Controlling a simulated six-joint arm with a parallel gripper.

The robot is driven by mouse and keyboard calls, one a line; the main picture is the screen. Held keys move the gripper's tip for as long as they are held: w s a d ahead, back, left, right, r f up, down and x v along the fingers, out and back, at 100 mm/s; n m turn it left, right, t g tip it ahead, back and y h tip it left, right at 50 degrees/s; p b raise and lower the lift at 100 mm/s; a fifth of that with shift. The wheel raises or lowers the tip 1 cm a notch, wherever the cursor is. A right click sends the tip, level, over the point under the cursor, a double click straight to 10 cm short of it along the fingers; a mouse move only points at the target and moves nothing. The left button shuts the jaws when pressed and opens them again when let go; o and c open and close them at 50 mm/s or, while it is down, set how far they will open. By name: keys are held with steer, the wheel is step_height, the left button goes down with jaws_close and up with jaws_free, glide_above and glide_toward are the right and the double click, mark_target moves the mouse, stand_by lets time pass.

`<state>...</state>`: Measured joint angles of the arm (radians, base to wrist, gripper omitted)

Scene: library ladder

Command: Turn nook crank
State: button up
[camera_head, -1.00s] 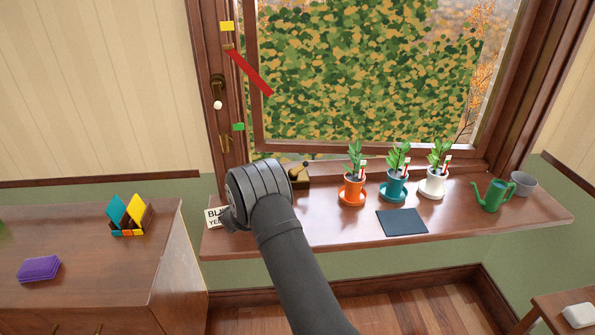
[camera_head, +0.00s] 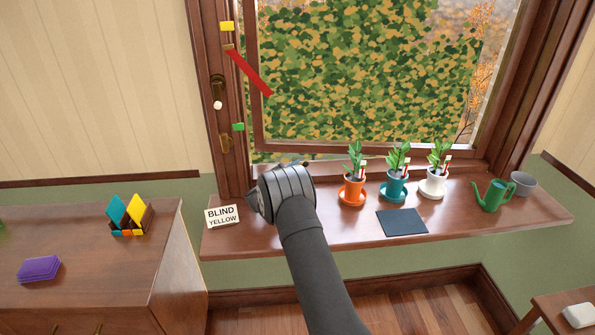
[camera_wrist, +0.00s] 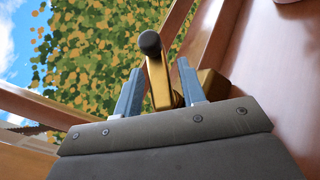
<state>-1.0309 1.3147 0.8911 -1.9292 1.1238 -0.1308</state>
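The crank (camera_wrist: 158,82) shows in the wrist view as a brass arm with a dark round knob (camera_wrist: 150,43) at its end. My gripper (camera_wrist: 157,70) has its two blue-grey fingers apart, one on each side of the brass arm. I cannot tell whether either finger touches it. In the head view my wrist covers the gripper and nearly all of the crank at the left of the window sill (camera_head: 340,225). A sign (camera_head: 222,216) reading "BLIND YELLOW" stands left of my wrist. A yellow marker (camera_head: 227,26), a red pointer (camera_head: 250,72) and a green marker (camera_head: 238,127) are on the window frame.
Orange (camera_head: 352,190), teal (camera_head: 394,188) and white (camera_head: 434,182) plant pots stand right of my wrist. A dark mat (camera_head: 402,222), green watering can (camera_head: 493,195) and grey pot (camera_head: 522,183) are further right. A wooden cabinet (camera_head: 110,265) is at left.

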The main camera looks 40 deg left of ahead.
jaws_close()
steer(key=shift+m, duration=0.3)
steer(key=shift+s+d+f+m+g+h, duration=0.1)
steer(key=shift+d+f+m+g+h, duration=0.05)
steer(key=shift+m+g+h, duration=1.15)
steer(key=shift+d+f+m+g+h, duration=0.15)
steer(key=shift+m+g+h, duration=0.75)
steer(key=shift+m, duration=0.7)
steer(key=shift+o, duration=1.1)
jaws_free()
